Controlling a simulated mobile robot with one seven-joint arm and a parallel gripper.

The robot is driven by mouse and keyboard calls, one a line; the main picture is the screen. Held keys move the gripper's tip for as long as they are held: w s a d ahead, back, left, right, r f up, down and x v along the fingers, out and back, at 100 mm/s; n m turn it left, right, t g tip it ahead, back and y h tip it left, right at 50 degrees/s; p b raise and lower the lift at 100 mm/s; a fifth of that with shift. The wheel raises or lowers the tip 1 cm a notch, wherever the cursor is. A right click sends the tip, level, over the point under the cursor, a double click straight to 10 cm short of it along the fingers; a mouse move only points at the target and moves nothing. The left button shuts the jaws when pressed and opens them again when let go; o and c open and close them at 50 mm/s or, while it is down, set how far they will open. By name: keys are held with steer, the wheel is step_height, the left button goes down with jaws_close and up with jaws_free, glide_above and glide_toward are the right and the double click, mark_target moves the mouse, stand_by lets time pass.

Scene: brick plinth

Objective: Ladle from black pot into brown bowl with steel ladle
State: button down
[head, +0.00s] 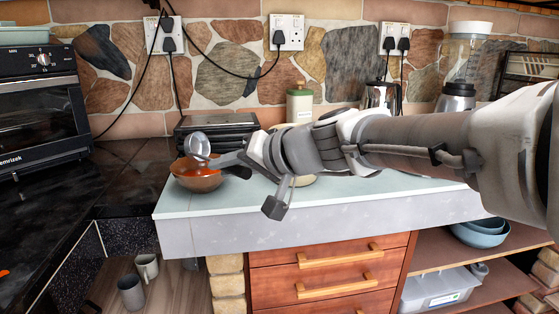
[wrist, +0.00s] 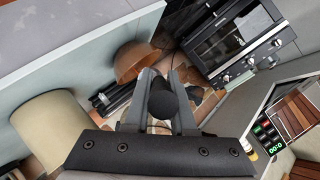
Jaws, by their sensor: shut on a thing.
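The brown bowl (head: 201,183) stands near the left end of the pale counter, with orange-red contents showing inside. It also shows in the wrist view (wrist: 133,62). The steel ladle (head: 197,146) has its round head tilted just above the bowl; whether it holds anything is unclear. My gripper (head: 240,165) is to the right of the bowl, shut on the ladle's black handle. In the wrist view the handle end (wrist: 162,99) sits between the fingers of my gripper (wrist: 162,80). I cannot make out the black pot; my arm hides part of the counter.
A black appliance (head: 214,126) is behind the bowl. A cream canister (head: 299,106), a kettle (head: 380,97) and a blender (head: 457,95) stand along the back. A black oven (head: 42,117) is at left. A cream cylinder (wrist: 57,133) is close in the wrist view.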

step_height(320, 180, down, 8)
steer(key=d+t+y, duration=0.1)
steer(key=d+y, duration=0.1)
steer(key=y, duration=0.2)
steer(key=shift+w+d+r+t+y, duration=0.15)
steer(key=shift+t+y, duration=0.15)
steer(key=shift+y, duration=0.1)
stand_by(1.0)
